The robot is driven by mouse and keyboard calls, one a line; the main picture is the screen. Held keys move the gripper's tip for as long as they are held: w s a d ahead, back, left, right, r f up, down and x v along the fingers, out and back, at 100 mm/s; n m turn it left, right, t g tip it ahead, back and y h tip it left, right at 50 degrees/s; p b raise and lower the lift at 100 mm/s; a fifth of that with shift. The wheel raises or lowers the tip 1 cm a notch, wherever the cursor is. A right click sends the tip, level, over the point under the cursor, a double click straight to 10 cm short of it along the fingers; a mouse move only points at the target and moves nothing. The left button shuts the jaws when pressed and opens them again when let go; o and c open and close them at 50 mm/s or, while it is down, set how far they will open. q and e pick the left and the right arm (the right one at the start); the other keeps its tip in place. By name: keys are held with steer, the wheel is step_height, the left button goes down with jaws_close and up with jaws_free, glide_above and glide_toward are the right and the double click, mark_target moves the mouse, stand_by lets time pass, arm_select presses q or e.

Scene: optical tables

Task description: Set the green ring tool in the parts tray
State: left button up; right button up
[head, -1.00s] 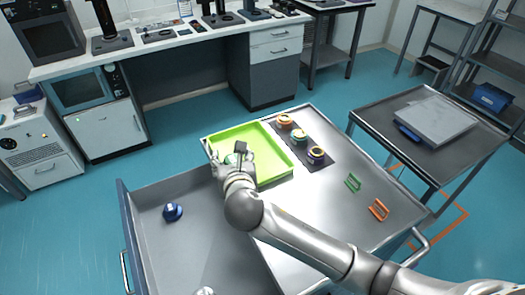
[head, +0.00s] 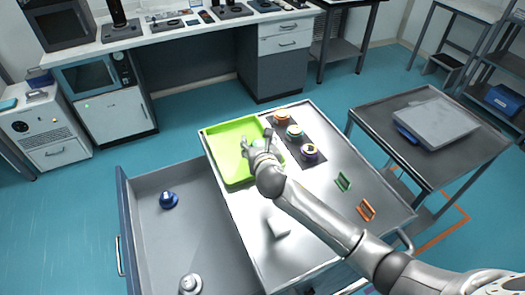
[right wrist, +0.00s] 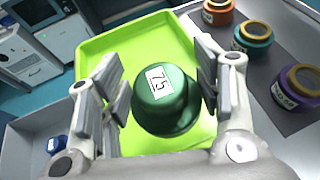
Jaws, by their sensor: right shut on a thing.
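The green ring tool is a dark green, round, cup-like piece (right wrist: 165,100) with a white label reading 75. In the right wrist view it sits between the fingers of my right gripper (right wrist: 162,85), which is shut on it. The parts tray is the shallow lime-green tray (head: 222,145) on the table; it also shows behind the tool in the right wrist view (right wrist: 115,45). In the head view my right gripper (head: 257,138) is over the tray's right part, and its hand hides the tool. My left gripper is not in view.
A dark mat beside the tray holds ringed pieces: orange (head: 282,117), teal (head: 295,131) and purple (head: 309,151). Green (head: 343,181) and orange (head: 366,209) frames lie to the right. A white block (head: 278,227) stands in front. The grey drawer (head: 185,235) holds a blue piece (head: 168,200).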

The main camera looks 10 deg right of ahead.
steer(key=shift+w+d+f, duration=0.3)
steer(key=shift+d+f, duration=0.05)
steer(key=shift+f, duration=0.15)
steer(key=shift+w+d+f, duration=0.25)
steer(key=shift+d+f, duration=0.05)
steer(key=shift+f, duration=0.2)
steer(key=shift+w+d+f, duration=0.1)
steer(key=shift+f, duration=0.8)
steer(key=shift+w+d+f, duration=0.1)
steer(key=shift+f, duration=0.8)
steer(key=shift+f, duration=0.15)
steer(key=o, duration=0.8)
steer(key=shift+s+r, duration=0.2)
steer(key=v, duration=1.1)
steer(key=shift+s+r, duration=0.1)
steer(key=shift+s, duration=0.25)
